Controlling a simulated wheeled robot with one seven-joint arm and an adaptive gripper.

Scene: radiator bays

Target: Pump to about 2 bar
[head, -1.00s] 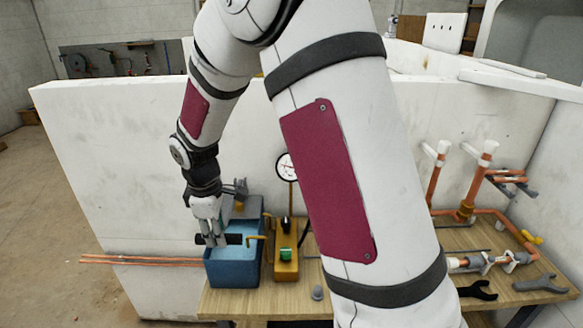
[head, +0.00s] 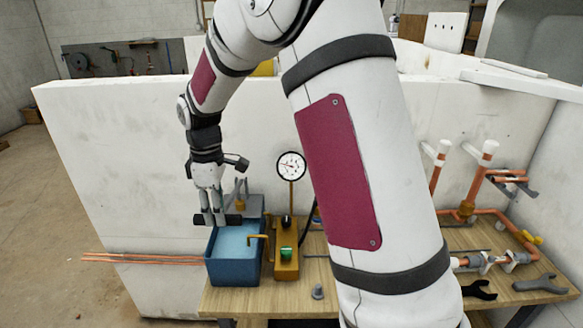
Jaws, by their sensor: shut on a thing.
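The test pump has a blue water tank (head: 234,272) and a mustard-coloured body (head: 286,262) with a green knob (head: 286,254) and a black knob (head: 286,222). Its dark bar handle (head: 233,219) is level, above the tank's back left part. My gripper (head: 212,215) points down and is shut on this handle. The round white pressure gauge (head: 291,166) stands on a thin post behind the pump body and is fully in view. Its needle is too small to read surely. Pale blue water shows in the tank.
The wooden bench (head: 260,303) carries copper pipework (head: 466,209) and dark spanners (head: 541,284) at the right. Copper tubes (head: 140,260) stick out past its left edge. A white wall (head: 110,170) stands behind. My arm hides the bench's middle.

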